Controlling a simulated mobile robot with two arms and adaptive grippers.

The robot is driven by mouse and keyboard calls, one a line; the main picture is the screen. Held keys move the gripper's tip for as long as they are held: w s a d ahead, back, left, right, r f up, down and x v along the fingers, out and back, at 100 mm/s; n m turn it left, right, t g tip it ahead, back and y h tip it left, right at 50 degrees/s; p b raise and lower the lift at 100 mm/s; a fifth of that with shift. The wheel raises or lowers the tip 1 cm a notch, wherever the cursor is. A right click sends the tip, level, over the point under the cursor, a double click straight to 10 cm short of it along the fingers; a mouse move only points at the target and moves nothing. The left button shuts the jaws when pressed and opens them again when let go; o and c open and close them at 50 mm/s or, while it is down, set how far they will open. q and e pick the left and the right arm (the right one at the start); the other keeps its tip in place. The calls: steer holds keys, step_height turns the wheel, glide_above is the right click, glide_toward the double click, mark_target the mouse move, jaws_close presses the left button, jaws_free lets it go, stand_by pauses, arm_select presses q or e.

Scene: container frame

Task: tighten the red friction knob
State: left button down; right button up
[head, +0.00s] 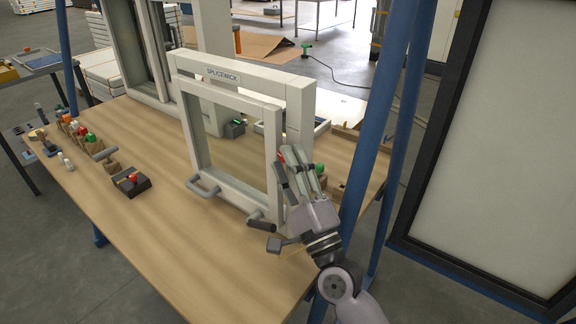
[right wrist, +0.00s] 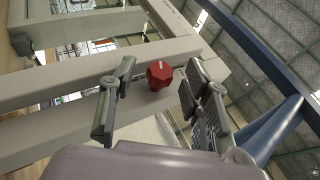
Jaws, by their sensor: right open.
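The red friction knob (right wrist: 159,75) is a faceted red knob with a pale mark, on the pale frame (right wrist: 60,85) in the right wrist view. My right gripper (right wrist: 161,78) is open, with one finger on each side of the knob and visible gaps to it. In the head view the right gripper (head: 299,164) is at the right side of the upright pale frame (head: 230,97). A bit of red (head: 281,158) shows beside its fingers there, mostly hidden by them. My left gripper is in no view.
The frame stands on a wooden table (head: 140,225) with handles at its lower front. A black box with a red button (head: 132,181) and several small coloured items lie to the left. A blue post (head: 384,110) rises close to my right arm. The table's front middle is clear.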

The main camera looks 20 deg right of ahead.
steer(key=v, duration=1.2)
steer(key=shift+s+f, duration=0.1)
stand_by(0.4)
